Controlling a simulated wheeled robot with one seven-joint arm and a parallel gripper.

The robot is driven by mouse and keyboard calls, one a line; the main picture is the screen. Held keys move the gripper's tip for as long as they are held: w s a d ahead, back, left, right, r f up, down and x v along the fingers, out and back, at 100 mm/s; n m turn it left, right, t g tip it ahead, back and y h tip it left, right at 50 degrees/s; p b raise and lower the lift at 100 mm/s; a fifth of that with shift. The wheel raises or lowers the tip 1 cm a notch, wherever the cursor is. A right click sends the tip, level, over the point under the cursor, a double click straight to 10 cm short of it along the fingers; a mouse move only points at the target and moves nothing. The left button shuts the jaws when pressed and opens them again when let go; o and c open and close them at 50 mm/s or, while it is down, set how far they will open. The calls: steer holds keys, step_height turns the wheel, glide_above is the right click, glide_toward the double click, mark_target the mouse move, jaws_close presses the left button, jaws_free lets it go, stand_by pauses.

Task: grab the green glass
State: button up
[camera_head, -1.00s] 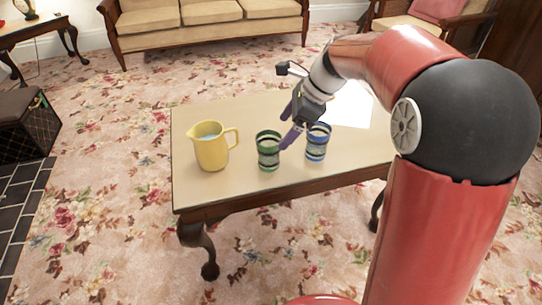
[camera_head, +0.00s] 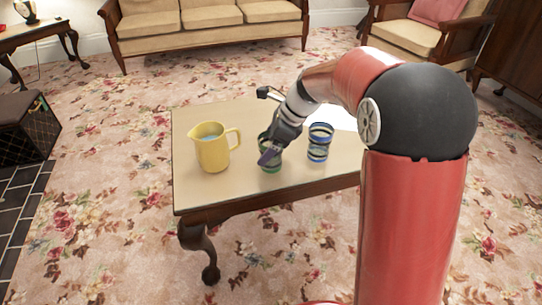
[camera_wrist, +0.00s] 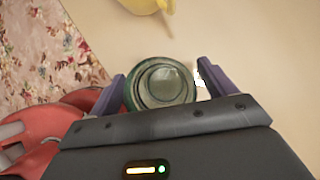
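The green glass (camera_head: 270,167) stands upright on the table, partly hidden behind my gripper (camera_head: 268,152) in the head view. In the wrist view I look down on the green glass (camera_wrist: 160,83), which lies between the two purple fingers of my gripper (camera_wrist: 162,82). The fingers are spread apart, with a gap visible between the glass and the right finger. The left finger is very close to the glass; I cannot tell whether they touch.
A blue-banded glass (camera_head: 319,143) stands just right of the green one. A yellow pitcher (camera_head: 212,148) stands to the left, its edge also showing in the wrist view (camera_wrist: 150,5). White paper (camera_head: 343,118) lies at the back right of the wooden table (camera_head: 240,188).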

steer(key=c, duration=0.9)
steer(key=shift+c, duration=0.8)
steer(key=shift+r, duration=0.15)
